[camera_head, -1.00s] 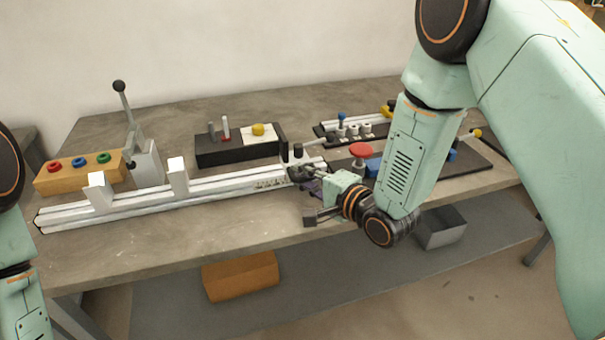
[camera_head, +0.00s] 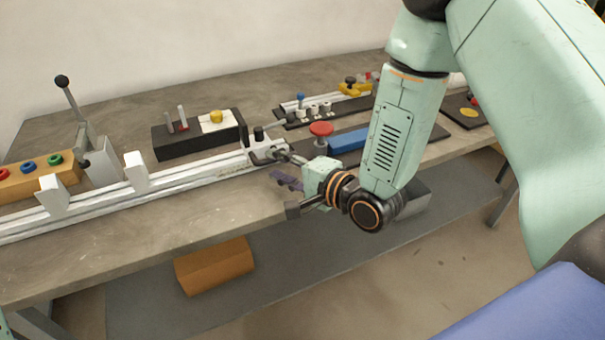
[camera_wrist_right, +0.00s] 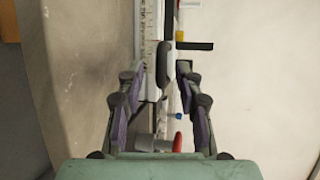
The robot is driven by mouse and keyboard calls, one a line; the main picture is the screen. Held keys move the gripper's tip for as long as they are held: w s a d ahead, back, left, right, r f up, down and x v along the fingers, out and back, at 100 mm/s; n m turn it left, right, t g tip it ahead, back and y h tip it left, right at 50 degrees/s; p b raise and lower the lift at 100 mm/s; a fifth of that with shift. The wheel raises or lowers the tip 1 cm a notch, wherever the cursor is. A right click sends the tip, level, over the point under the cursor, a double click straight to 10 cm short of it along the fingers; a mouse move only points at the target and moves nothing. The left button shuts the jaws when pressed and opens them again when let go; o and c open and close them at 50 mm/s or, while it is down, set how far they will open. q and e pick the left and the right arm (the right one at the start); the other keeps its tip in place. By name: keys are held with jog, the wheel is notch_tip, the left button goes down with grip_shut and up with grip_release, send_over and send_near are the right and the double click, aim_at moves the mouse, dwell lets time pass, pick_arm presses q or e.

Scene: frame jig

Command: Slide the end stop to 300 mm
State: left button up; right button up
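The long pale rail (camera_head: 100,215) runs along the bench top, with two white upright blocks on it. Near its right end sits a small assembly with black upright parts (camera_head: 258,135), which looks like the end stop. My right gripper (camera_head: 272,166) is at this assembly and partly covers it. In the right wrist view, the two fingers (camera_wrist_right: 161,72) are open, one on each side of a rounded black handle (camera_wrist_right: 164,63), with gaps visible. A marked scale (camera_wrist_right: 150,50) runs up beside the handle. My left gripper is out of view.
A red round knob (camera_head: 320,128) and a blue block (camera_head: 348,140) stand right of the gripper. A black box (camera_head: 190,140) lies behind the rail. A lever (camera_head: 70,98) and an orange button box (camera_head: 35,178) are at left. The bench front is clear.

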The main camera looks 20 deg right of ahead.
jog(key=v, duration=0.8)
dwell(0.5)
jog(key=shift+f, duration=0.1)
jog(key=s+f+n+g+h, duration=0.2)
jog(key=s+f+n+g, duration=0.3)
jog(key=f, duration=0.4)
jog(key=s+f+n+g+h, duration=0.1)
jog(key=s+f+n+g, duration=0.15)
jog(key=s+f, duration=0.5)
jog(key=s+d+f+n+g+h, duration=0.1)
jog(key=s+f+n+g, duration=0.2)
jog(key=s, duration=0.4)
jog(key=s+d+f+n+g+h, duration=0.1)
jog(key=s+f+n+g+h, duration=0.1)
jog(key=s, duration=0.6)
notch_tip(320, 180, down, 3)
jog(key=shift+s+d+r+n+g+h, duration=0.2)
jog(key=shift+s+d+n+g+h, duration=0.1)
jog(key=shift+n+g, duration=0.35)
jog(key=shift+w, duration=0.1)
jog(key=shift+c, duration=0.5)
